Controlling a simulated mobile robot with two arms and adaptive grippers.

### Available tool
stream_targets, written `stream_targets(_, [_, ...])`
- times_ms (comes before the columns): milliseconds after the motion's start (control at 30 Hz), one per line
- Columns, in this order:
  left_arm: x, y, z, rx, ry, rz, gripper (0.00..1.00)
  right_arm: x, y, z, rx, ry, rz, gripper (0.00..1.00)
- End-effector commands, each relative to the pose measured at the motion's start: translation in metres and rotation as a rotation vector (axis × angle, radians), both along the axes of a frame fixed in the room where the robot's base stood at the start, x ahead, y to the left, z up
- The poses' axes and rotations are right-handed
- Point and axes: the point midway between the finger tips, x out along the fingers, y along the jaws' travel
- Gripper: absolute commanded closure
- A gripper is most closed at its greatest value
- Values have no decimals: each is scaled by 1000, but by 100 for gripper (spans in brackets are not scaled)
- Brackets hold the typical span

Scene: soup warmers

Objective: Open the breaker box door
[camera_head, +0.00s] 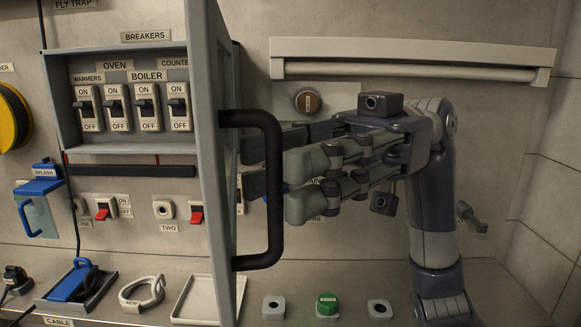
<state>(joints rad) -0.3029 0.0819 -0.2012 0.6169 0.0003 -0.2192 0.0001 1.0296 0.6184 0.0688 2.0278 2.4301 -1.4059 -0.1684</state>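The breaker box (57,105) is on the wall at the upper left. Its grey door (207,170) stands swung open toward me, seen nearly edge-on, so the switches inside show. The black door handle (273,190) is on the right side of the door. My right gripper (289,183) is level with the handle, its fingers pointing left and its pale fingertips close beside the handle's upright bar. Dark finger parts show behind the bar, within the handle's gap. Whether the fingers touch or enclose the handle, and how far they are open, I cannot tell. My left gripper is out of view.
A white rail (410,60) runs along the wall above my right arm. Below are a counter with a white tray (195,300), a grey ring (142,291), a green button (327,304) and a blue-handled piece (72,281). Red switches (196,213) sit under the box.

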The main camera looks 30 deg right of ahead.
Motion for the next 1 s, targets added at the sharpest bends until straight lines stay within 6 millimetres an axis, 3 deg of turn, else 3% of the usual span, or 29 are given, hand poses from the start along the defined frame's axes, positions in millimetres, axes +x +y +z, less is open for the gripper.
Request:
stream_targets(500, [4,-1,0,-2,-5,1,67,26,-94,0,1,0,-1,70])
stream_targets(700, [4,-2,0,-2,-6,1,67,30,-109,0,-1,0,-1,70])
stream_targets(1000, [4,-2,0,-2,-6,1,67,30,-111,0,-2,-1,0,70])
